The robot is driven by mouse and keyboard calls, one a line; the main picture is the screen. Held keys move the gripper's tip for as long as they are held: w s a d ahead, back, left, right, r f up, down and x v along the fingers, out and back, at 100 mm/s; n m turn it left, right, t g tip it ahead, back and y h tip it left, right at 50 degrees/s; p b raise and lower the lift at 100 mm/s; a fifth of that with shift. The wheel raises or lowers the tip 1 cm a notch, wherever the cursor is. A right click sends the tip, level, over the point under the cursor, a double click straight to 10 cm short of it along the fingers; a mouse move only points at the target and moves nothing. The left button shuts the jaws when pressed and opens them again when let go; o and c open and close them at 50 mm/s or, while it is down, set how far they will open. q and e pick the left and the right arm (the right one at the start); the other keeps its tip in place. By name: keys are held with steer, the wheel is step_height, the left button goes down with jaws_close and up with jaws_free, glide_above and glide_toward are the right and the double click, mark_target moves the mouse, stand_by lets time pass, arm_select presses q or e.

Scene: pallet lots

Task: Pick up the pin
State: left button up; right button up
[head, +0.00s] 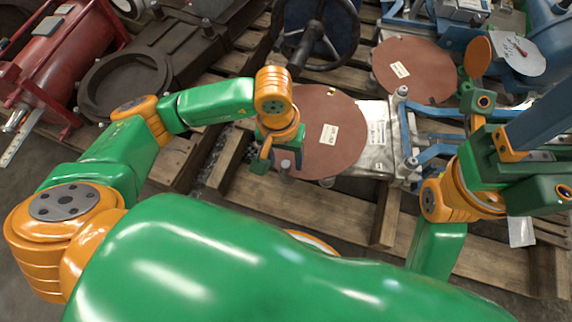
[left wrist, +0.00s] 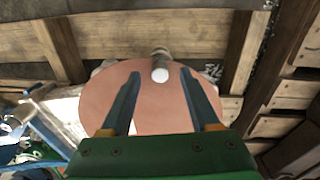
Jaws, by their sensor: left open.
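The pin (left wrist: 160,66) is a short grey cylinder with a pale round end. In the left wrist view it stands between and beyond my open fingertips, at the far edge of a reddish-brown disc (left wrist: 110,95). In the head view a small grey end (head: 286,168), probably the pin, shows at the near edge of the disc (head: 335,110), just by my left gripper (head: 277,165). My left gripper (left wrist: 158,88) is open with nothing between its fingers. My right gripper (head: 510,155) is at the right; its jaws cannot be made out.
Wooden pallet slats (head: 300,205) lie below, with gaps between them. A second reddish disc (head: 412,68) lies behind right. A black handwheel (head: 318,35), a dark casting (head: 135,80) and a red machine (head: 55,60) stand around. Blue metal frames (head: 440,110) are near my right arm.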

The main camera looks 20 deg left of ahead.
arm_select(q)
steer(key=shift+f, duration=0.55)
steer(key=shift+r, duration=0.1)
jaws_close()
steer(key=shift+r, duration=0.1)
